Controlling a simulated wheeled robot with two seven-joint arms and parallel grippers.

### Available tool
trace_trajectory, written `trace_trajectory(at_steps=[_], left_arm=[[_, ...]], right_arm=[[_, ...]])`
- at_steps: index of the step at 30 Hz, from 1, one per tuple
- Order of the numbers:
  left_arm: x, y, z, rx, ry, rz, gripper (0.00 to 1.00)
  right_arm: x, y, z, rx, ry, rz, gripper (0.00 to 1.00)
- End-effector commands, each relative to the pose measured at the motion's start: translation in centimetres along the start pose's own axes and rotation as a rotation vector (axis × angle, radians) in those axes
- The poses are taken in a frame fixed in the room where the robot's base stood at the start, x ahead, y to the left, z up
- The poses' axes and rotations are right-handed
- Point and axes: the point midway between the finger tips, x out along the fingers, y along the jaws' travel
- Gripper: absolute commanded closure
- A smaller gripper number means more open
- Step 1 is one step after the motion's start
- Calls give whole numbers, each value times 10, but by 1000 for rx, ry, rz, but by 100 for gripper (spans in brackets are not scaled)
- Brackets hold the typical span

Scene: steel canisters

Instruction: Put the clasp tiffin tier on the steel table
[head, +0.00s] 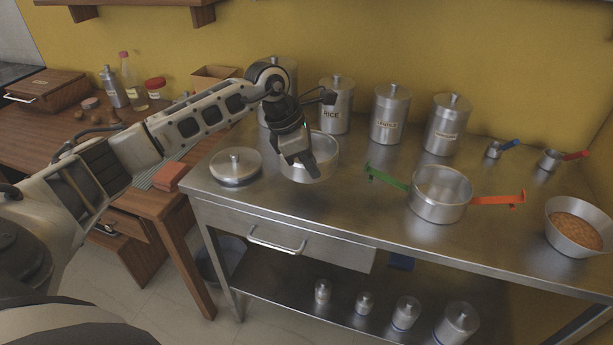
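The tiffin tier with clasps (440,196) is a round, open steel vessel with a green clasp arm on its left and an orange-red one on its right. It stands upright on the steel table (345,225), right of centre. A plain round steel vessel (325,162) stands on the table to its left. My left gripper (300,168) points down at this plain vessel, its dark fingers overlapping the near left rim. I cannot tell whether they touch or grip it. My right gripper is not in view.
A lidded steel pot (236,167) is left of the plain vessel. Several canisters, including one marked RICE (336,108), line the wall. A bowl of brown food (576,230) is at the right edge. Two small measuring cups (549,160) are behind it.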

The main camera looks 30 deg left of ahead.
Motion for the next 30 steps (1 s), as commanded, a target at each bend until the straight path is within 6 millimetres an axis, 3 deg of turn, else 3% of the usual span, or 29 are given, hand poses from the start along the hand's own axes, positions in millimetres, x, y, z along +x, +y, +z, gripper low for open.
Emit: trace_trajectory(at_steps=[8,15,25,27,28,30], left_arm=[[13,12,-13,0,-2,-1,100],[41,14,-27,0,-2,-2,100],[46,14,-29,2,-2,0,100],[45,14,-29,2,-1,-1,80],[45,14,-29,2,-1,-1,75],[45,14,-29,1,-1,-1,75]], right_arm=[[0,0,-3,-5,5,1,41],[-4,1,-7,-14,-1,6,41],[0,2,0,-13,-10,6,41],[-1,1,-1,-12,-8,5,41],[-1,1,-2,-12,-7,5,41],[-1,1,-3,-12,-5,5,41]])
